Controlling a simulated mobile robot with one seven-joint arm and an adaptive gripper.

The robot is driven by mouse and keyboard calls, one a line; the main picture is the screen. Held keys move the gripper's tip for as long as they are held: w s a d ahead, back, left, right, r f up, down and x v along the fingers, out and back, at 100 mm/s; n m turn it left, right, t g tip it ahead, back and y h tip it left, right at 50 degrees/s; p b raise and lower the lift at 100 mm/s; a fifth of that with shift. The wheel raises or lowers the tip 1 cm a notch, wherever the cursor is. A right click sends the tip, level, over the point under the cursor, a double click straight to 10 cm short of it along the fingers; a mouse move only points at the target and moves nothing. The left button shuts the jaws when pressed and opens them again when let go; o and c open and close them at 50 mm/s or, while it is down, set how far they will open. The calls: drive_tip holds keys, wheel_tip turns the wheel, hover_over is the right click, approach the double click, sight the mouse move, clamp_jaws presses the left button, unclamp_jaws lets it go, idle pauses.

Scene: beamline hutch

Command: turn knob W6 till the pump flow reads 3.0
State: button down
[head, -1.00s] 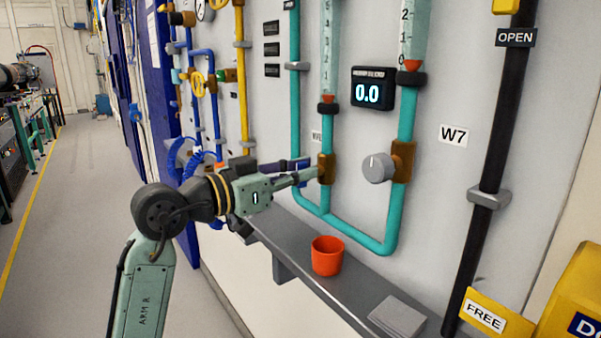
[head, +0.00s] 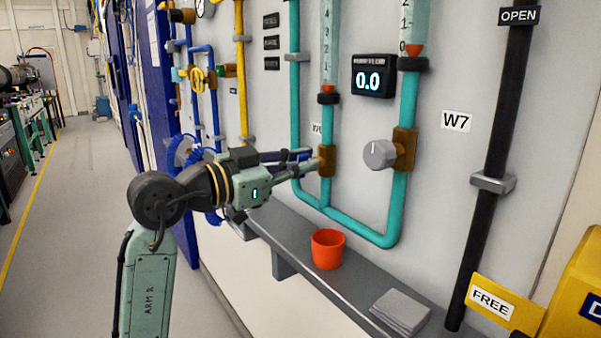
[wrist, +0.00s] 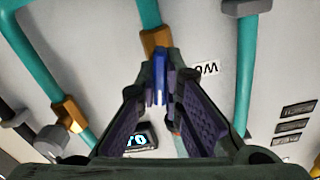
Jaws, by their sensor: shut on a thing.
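My gripper (head: 311,161) reaches to the brown valve body (head: 327,161) on the middle teal pipe. In the wrist view its two fingers (wrist: 160,84) come together just in front of that valve body (wrist: 154,40). A partly covered label, apparently W6, shows beside the fingers in the wrist view (wrist: 205,69). The black display (head: 373,77) reads 0.0; its small caption is too blurred to read.
A second grey knob (head: 380,155) sits to the right, near the W7 label (head: 457,120). Below, a shelf (head: 300,268) carries an orange cup (head: 328,249) and a grey flat block (head: 400,311). A black pipe (head: 492,165) runs down the right. Floor at left is clear.

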drive_tip(key=m+b, duration=0.3)
drive_tip(key=m, duration=0.1)
drive_tip(key=shift+d+f+m, duration=0.1)
drive_tip(key=shift+f+m, duration=0.05)
drive_tip(key=shift+m, duration=0.15)
drive_tip(key=m+b, duration=0.2)
drive_tip(key=m, duration=0.1)
drive_tip(key=shift+s+m, duration=0.1)
drive_tip(key=shift+m, duration=0.3)
drive_tip(key=m+b, duration=0.2)
drive_tip(key=m, duration=0.2)
drive_tip(key=shift+f, duration=0.1)
drive_tip(key=shift+m+b, duration=0.65)
drive_tip(key=shift+m, duration=0.95)
drive_tip(key=c, duration=1.7)
unclamp_jaws()
